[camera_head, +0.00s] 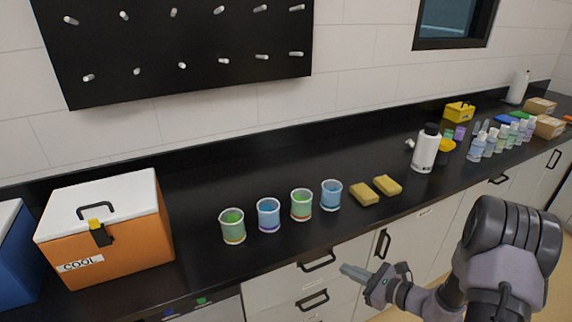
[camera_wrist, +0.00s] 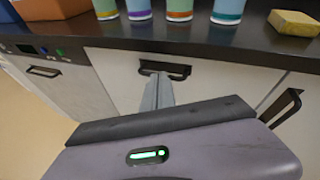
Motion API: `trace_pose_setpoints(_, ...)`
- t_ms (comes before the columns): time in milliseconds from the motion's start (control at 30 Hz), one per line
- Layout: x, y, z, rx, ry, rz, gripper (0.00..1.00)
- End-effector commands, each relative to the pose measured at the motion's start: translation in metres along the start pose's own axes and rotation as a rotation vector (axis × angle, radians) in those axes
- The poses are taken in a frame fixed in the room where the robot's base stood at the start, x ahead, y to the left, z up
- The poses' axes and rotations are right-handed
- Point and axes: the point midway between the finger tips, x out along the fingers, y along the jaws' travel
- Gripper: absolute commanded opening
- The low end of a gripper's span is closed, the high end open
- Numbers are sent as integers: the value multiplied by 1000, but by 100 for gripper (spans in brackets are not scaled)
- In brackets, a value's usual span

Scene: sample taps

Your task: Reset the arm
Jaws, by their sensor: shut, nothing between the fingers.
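My gripper (camera_head: 352,272) is shut and empty in the head view. It is in front of the counter, below the counter top's front edge, with its fingers pointing left toward the drawers. In the wrist view my gripper's fingertips (camera_wrist: 158,80) show in front of a dark drawer handle (camera_wrist: 166,69); I cannot tell whether they touch it. My arm (camera_head: 500,250) is bent at the lower right of the head view.
On the black counter (camera_head: 330,240) stand an orange cool box (camera_head: 130,255), several cups (camera_head: 301,205), two yellow sponges (camera_head: 364,194) and a white bottle (camera_head: 425,150). Small bottles (camera_head: 490,145) line the right. Door handles (camera_head: 383,243) stick out from the cabinet fronts.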

Motion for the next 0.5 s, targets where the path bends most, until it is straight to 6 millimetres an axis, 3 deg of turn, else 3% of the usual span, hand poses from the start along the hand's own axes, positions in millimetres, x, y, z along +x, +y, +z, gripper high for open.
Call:
trace_pose_setpoints(33,2,20,51,-126,1,111,0)
trace_pose_setpoints(100,-5,65,113,-327,28,291,0)
trace_pose_setpoints(200,-34,133,176,-649,99,518,0)
trace_pose_setpoints(333,-93,201,216,-1101,234,714,0)
trace_pose_setpoints(400,-126,220,224,-1340,318,762,0)
trace_pose_setpoints(500,-163,231,229,-1627,426,769,0)
